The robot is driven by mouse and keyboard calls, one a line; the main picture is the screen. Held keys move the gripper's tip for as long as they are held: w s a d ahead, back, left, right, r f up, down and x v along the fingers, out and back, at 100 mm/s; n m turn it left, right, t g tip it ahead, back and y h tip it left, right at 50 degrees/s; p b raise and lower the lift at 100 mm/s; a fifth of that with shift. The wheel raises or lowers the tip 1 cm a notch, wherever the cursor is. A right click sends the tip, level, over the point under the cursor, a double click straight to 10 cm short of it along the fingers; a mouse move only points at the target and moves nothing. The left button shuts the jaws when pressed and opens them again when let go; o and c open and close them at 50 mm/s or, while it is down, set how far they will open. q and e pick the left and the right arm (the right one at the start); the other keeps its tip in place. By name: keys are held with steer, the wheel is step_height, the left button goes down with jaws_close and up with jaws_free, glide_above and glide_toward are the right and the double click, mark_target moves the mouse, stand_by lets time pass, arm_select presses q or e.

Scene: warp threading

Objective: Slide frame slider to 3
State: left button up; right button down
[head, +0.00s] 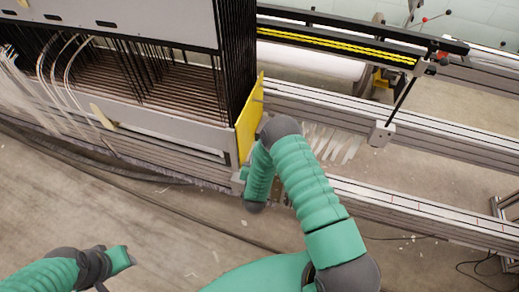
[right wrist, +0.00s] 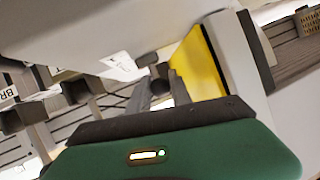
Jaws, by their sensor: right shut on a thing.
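The frame slider appears to be the part at the near end of the dark frame stack, beside the upright yellow plate (head: 248,122). The plate also shows in the right wrist view (right wrist: 200,65). My right arm reaches up to the plate's lower edge, and my right gripper (right wrist: 160,88) is shut on a small dark part just left of the plate. In the head view the arm mostly hides this grip. No number is readable at the slider. My left gripper (head: 120,260) is low at the left, away from the machine, its fingers not clear.
A long metal rail (head: 420,213) with scale marks runs right from the plate. A grey block with a rod (head: 382,134) stands on the rear rail. White strips lie between the rails. Cables (head: 130,178) run along the floor at the left. The floor in front is largely open.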

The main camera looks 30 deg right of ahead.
steer(key=c, duration=1.2)
jaws_free()
steer(key=p+v, duration=0.2)
steer(key=v, duration=1.4)
steer(key=shift+s+a+r, duration=0.1)
steer(key=shift+s+a, duration=0.05)
steer(key=shift+s, duration=0.25)
steer(key=shift+w, duration=0.1)
